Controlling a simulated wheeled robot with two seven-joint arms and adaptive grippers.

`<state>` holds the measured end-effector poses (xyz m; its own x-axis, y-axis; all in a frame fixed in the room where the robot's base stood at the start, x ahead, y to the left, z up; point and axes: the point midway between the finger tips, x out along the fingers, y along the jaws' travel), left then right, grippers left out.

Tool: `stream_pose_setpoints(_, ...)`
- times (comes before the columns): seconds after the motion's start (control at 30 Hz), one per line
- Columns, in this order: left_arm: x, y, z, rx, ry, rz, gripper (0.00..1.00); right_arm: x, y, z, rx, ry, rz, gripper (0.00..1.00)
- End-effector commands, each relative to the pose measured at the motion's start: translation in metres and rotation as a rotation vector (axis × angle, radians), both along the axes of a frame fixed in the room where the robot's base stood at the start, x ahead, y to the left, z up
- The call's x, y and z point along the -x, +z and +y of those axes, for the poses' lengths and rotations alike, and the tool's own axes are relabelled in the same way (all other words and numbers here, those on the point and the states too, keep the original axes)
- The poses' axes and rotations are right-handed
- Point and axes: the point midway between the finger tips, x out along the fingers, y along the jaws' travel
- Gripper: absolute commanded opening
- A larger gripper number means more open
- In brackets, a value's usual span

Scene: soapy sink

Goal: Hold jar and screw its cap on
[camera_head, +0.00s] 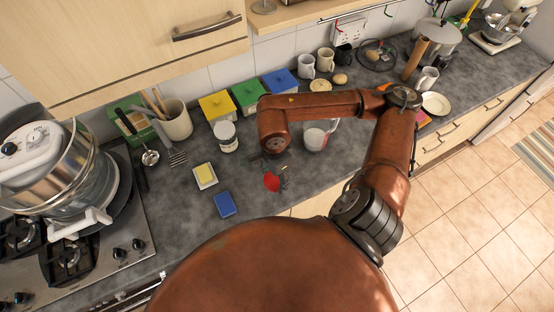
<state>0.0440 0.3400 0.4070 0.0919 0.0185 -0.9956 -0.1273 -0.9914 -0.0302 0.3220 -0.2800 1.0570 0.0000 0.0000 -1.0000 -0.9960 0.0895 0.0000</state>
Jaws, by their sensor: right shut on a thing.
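A white jar with a label (227,138) stands upright on the grey counter, in front of the green and yellow boxes. My right gripper (277,177) hangs low over the counter, to the right of the jar and nearer to me, apart from it. It is shut on a small red thing (271,182), which looks like the cap; its shape is partly hidden by the fingers. My left gripper is not in view, and nothing holds the jar.
A yellow sponge on a white dish (205,176) and a blue sponge (225,204) lie left of my right gripper. A utensil crock (176,121) and a stove (95,250) are at the left.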

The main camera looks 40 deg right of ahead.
Motion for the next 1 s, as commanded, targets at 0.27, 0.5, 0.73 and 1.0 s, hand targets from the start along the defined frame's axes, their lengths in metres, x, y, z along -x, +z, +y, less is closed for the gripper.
stream_pose_setpoints(0.27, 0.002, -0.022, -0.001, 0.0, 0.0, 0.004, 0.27, -0.049, -0.013, 0.03, -0.001, 0.691, -0.003, 0.47)
stream_pose_setpoints(0.5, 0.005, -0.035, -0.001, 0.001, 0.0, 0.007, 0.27, -0.084, -0.017, 0.053, 0.001, 1.253, -0.002, 0.47)
stream_pose_setpoints(0.73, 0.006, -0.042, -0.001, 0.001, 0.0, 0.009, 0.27, -0.102, -0.017, 0.066, 0.001, 1.583, 0.0, 0.47)
stream_pose_setpoints(1.0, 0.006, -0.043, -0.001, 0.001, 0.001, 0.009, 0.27, -0.106, -0.016, 0.069, 0.0, 1.665, 0.0, 0.47)
